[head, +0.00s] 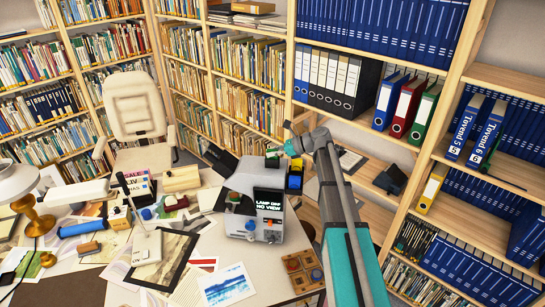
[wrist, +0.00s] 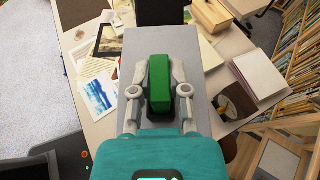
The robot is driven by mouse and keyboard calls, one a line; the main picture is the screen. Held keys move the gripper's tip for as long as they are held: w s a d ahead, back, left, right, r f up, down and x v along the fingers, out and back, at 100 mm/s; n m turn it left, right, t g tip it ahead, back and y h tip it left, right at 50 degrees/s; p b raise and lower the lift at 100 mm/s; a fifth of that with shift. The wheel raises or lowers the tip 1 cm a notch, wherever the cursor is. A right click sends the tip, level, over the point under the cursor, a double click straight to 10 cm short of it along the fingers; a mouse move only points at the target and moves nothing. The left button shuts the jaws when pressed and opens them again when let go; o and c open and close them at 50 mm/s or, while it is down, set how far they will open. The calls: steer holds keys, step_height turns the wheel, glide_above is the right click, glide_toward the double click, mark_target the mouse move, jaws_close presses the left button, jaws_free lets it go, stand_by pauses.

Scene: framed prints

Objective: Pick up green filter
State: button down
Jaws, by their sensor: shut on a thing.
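The green filter, a small upright-looking green block (wrist: 160,88), sits between the two grey fingers of my gripper (wrist: 160,66) in the wrist view. The fingers press on its left and right sides, so my gripper is shut on it. Behind it in that view lies a flat grey surface (wrist: 206,52); I cannot tell whether the filter touches it. In the head view my gripper (head: 290,148) is beside the top of a grey device (head: 246,205) labelled "LAMP OFF NO VIEW". Small yellow and blue pieces (head: 295,181) show just below my gripper there.
Bookshelves (head: 235,65) close off the back and right. A cream chair (head: 134,105) stands behind the table.

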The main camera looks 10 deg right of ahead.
steer(key=shift+r, duration=0.1)
steer(key=shift+r+p, duration=1.2)
steer(key=shift+p, duration=0.1)
steer(key=s+d+r+p, duration=0.3)
steer(key=s+r+p, duration=0.7)
steer(key=s, duration=0.3)
steer(key=shift+s+r, duration=0.25)
steer(key=shift+s, duration=0.1)
